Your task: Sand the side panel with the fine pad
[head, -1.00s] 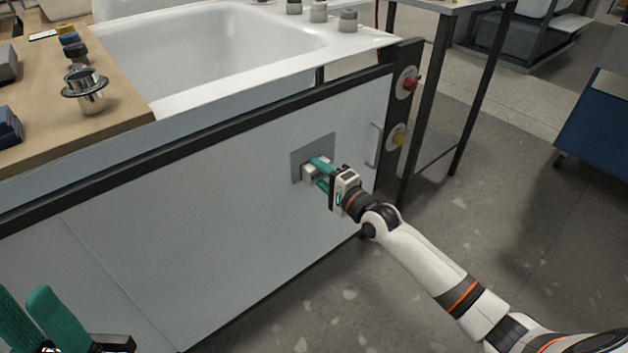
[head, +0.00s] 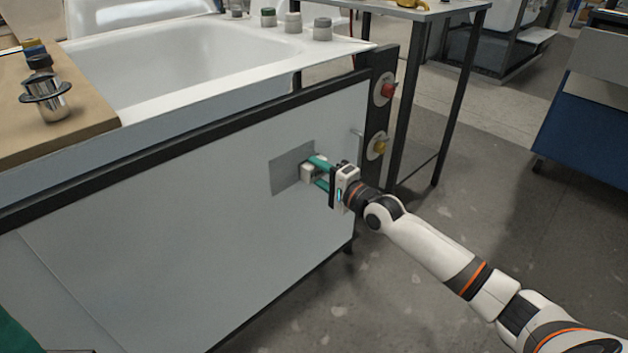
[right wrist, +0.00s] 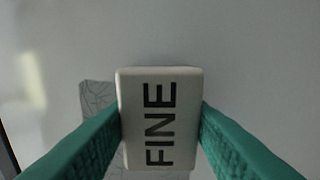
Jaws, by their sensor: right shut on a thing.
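The pale side panel (head: 190,215) runs under the tub's rim. A darker grey patch (head: 288,172) marks it near its right end. My right gripper (head: 317,172), with green fingers, is shut on the small white fine pad (head: 307,172), at the patch's right edge. In the right wrist view the pad (right wrist: 160,120) reads "FINE" and sits between both fingers, against or very close to the panel. The patch (right wrist: 96,94), finely lined, shows left of it and is partly hidden. Only a green piece of my left gripper (head: 14,335) shows at the lower left corner.
A handle (head: 357,145) stands out from the panel right of my gripper. Red (head: 388,90) and yellow (head: 379,147) knobs are on the dark end post. A wooden board (head: 70,132) with a metal fitting (head: 47,102) lies across the tub (head: 190,60).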

